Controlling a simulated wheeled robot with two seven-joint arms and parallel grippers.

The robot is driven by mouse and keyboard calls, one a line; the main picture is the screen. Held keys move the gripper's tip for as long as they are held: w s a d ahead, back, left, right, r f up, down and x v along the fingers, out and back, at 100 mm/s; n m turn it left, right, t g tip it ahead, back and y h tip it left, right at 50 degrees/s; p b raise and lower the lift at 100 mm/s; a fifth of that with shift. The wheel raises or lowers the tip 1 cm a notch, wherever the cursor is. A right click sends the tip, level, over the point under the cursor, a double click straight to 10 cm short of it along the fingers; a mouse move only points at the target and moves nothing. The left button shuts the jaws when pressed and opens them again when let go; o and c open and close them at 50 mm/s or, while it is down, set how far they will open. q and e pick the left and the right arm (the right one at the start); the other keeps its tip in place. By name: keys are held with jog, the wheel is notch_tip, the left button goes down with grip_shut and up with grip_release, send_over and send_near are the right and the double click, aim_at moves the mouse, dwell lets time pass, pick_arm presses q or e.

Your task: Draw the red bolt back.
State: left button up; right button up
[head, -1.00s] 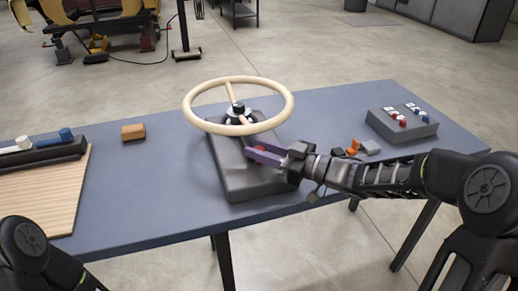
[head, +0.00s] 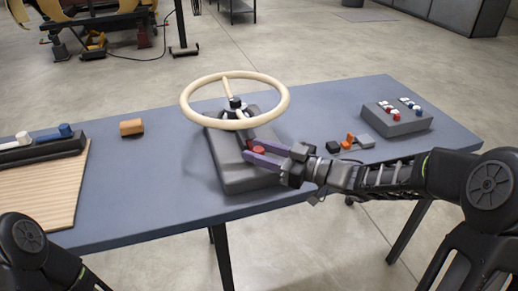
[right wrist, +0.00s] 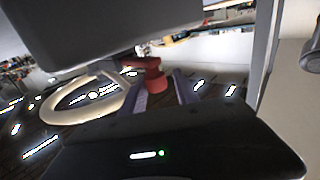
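A red piece, which I take for the red bolt (head: 258,151), shows by the grey housing (head: 232,168) under the cream steering wheel. My right gripper (head: 252,151) is open there, and its two purple fingers lie on either side of the red piece. In the right wrist view the red bolt (right wrist: 155,76) looks like a stepped knob beyond and between the spread fingers (right wrist: 162,92). I cannot tell whether either finger touches it. My left gripper is out of view; only part of my left arm shows at the lower left.
The steering wheel (head: 188,104) stands above the housing, close to my right gripper. A switch box (head: 398,121) and small black, orange and grey pieces (head: 349,140) lie to the right. An orange-brown block (head: 131,127) and a wooden board (head: 40,190) are left. The blue-grey table between is clear.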

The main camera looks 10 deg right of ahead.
jog(key=shift+o, duration=1)
jog(key=shift+d, duration=0.1)
jog(key=v, duration=0.7)
jog(key=shift+s+d, duration=0.2)
jog(key=shift+s, duration=0.05)
